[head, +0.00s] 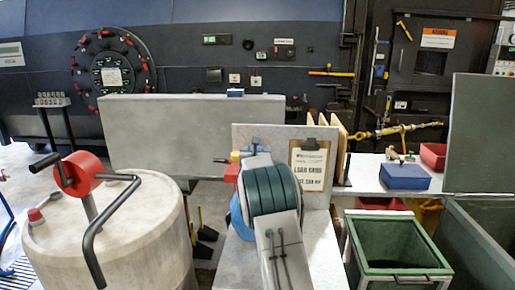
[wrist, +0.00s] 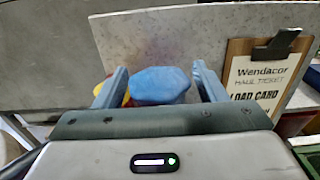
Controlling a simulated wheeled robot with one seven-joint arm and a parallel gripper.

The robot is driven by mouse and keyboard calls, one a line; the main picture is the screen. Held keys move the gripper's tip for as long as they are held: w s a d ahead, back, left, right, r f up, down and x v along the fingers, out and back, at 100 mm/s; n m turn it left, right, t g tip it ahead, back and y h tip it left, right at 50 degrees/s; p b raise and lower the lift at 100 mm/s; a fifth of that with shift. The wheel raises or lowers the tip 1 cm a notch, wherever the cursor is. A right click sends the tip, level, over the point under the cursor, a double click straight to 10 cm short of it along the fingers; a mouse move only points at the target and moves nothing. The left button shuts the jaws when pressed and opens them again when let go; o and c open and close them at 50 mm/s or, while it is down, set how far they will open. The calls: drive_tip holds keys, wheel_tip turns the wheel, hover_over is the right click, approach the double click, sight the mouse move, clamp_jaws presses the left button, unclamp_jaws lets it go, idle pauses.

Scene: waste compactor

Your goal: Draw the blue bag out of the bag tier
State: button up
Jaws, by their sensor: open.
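A blue faceted lump, which looks like the blue bag (wrist: 160,86), sits between my gripper's fingers in the wrist view. I cannot tell whether the fingers touch it. My gripper (wrist: 159,80) is open, one finger on each side of the bag. In the head view my gripper (head: 256,146) is at the far end of my arm, in front of a grey upright panel (head: 270,133). A blue rounded shape (head: 239,217) shows left of my arm, mostly hidden by it. Yellow and red pieces (wrist: 127,98) show just left of the bag. I cannot make out the tier's edges.
A clipboard with a load card (head: 309,166) hangs on the panel, right of my gripper. A drum with a red-hubbed crank (head: 100,225) stands left. A green bin (head: 395,243) and a blue box (head: 404,177) are at right.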

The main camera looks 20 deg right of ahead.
drive_tip(key=shift+w, duration=0.15)
drive_tip(key=shift+d, duration=0.1)
clamp_jaws()
drive_tip(key=shift+r, duration=0.15)
drive_tip(key=shift+r+b, duration=0.25)
drive_tip(key=shift+b, duration=0.35)
drive_tip(key=shift+d, duration=0.1)
